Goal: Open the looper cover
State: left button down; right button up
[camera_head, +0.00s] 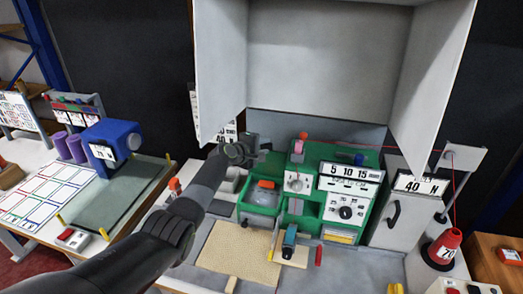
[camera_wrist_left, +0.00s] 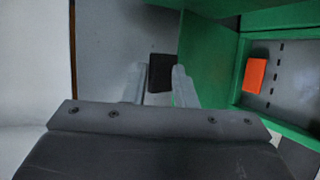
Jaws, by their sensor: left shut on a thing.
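The green machine (camera_head: 310,200) stands under a grey hood, and an open green compartment (camera_head: 243,208) at its left holds an orange piece (camera_head: 266,184). My left gripper (camera_head: 258,150) is above and behind the compartment's left side. In the left wrist view the gripper (camera_wrist_left: 160,88) is shut on a small black block (camera_wrist_left: 161,70), next to a green panel (camera_wrist_left: 205,60). The black block may be the looper cover's tab; I cannot tell for sure. The orange piece also shows in the left wrist view (camera_wrist_left: 255,75). My right gripper is not in view.
The grey hood (camera_head: 325,60) hangs over the machine with side panels. A grey box (camera_head: 400,215) with a black handle and a red cone (camera_head: 444,246) stand at the right. A blue device (camera_head: 112,138) stands on the left table. My left arm crosses the lower left.

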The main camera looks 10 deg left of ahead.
pick_arm(q)
jog(key=shift+w, duration=0.1)
dwell(0.5)
jog(key=c, duration=1.5)
grip_release()
jog(key=shift+w+f, duration=0.1)
jog(key=shift+w, duration=0.05)
jog(key=shift+s+a+r+p, duration=0.2)
jog(key=shift+s+r+p, duration=0.15)
jog(key=shift+s+p, duration=0.15)
jog(key=shift+p+v, duration=0.65)
jog(key=shift+v, duration=4.7)
jog(key=shift+f, duration=0.1)
